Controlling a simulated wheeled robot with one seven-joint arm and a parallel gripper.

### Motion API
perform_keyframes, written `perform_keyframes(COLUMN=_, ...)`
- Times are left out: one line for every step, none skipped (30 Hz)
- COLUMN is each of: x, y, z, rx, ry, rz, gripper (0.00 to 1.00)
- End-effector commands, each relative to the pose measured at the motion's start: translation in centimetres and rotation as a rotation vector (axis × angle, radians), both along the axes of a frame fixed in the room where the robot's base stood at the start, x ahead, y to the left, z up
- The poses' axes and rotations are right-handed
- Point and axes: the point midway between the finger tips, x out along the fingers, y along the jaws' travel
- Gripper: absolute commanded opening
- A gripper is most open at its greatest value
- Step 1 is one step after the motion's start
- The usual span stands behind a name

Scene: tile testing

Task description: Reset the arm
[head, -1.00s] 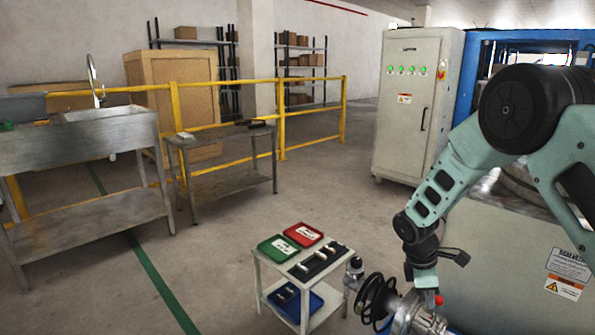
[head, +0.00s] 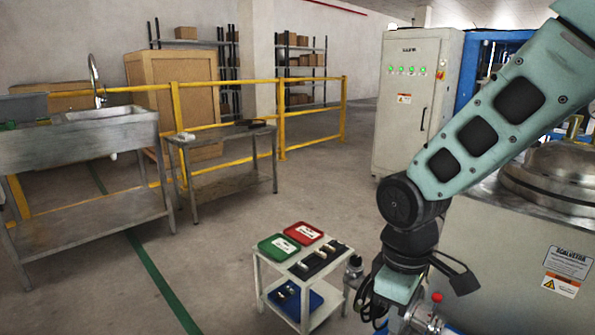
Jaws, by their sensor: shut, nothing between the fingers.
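My arm comes in from the upper right as a teal upper link, bends at a black joint and drops to a dark wrist at the lower centre-right. My gripper (head: 402,288) is at the low end of this wrist, near the bottom edge, to the right of the small white cart (head: 262,282). It is shut and holds nothing. Its fingertips are hard to make out against the dark parts around it.
The cart bears a green tray (head: 277,246), a red tray (head: 304,232) and a black holder (head: 318,262), with a blue bin (head: 315,302) below. A large metal machine (head: 530,230) stands close on the right. Open floor lies left of the cart.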

Motion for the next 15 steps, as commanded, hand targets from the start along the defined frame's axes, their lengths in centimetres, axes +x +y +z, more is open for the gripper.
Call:
perform_keyframes(x=-2.4, y=0.8, z=1.1, rx=0.016, ry=-0.010, rz=-0.023, gripper=0.00)
perform_keyframes(x=-3.7, y=1.1, z=1.6, rx=0.024, ry=-0.012, rz=-0.043, gripper=0.00)
perform_keyframes(x=-5.3, y=1.4, z=2.1, rx=0.033, ry=-0.015, rz=-0.066, gripper=0.00)
perform_keyframes(x=-6.4, y=1.6, z=2.5, rx=0.039, ry=-0.017, rz=-0.083, gripper=0.00)
perform_keyframes(x=-7.4, y=1.8, z=2.7, rx=0.044, ry=-0.019, rz=-0.098, gripper=0.00)
perform_keyframes(x=-8.7, y=1.9, z=3.0, rx=0.050, ry=-0.021, rz=-0.119, gripper=0.00)
perform_keyframes(x=-9.6, y=1.9, z=3.2, rx=0.053, ry=-0.023, rz=-0.132, gripper=0.00)
perform_keyframes(x=-10.5, y=2.0, z=3.4, rx=0.058, ry=-0.025, rz=-0.145, gripper=0.00)
perform_keyframes(x=-11.5, y=2.0, z=3.6, rx=0.062, ry=-0.029, rz=-0.162, gripper=0.00)
perform_keyframes(x=-12.3, y=1.9, z=3.7, rx=0.064, ry=-0.031, rz=-0.175, gripper=0.00)
perform_keyframes(x=-13.1, y=1.9, z=3.8, rx=0.068, ry=-0.033, rz=-0.187, gripper=0.00)
perform_keyframes(x=-14.1, y=1.8, z=3.9, rx=0.069, ry=-0.036, rz=-0.203, gripper=0.00)
perform_keyframes(x=-14.8, y=1.7, z=3.9, rx=0.073, ry=-0.038, rz=-0.216, gripper=0.00)
perform_keyframes(x=-15.5, y=1.6, z=4.0, rx=0.074, ry=-0.041, rz=-0.226, gripper=0.00)
perform_keyframes(x=-15.7, y=1.6, z=5.0, rx=0.075, ry=-0.040, rz=-0.237, gripper=0.00)
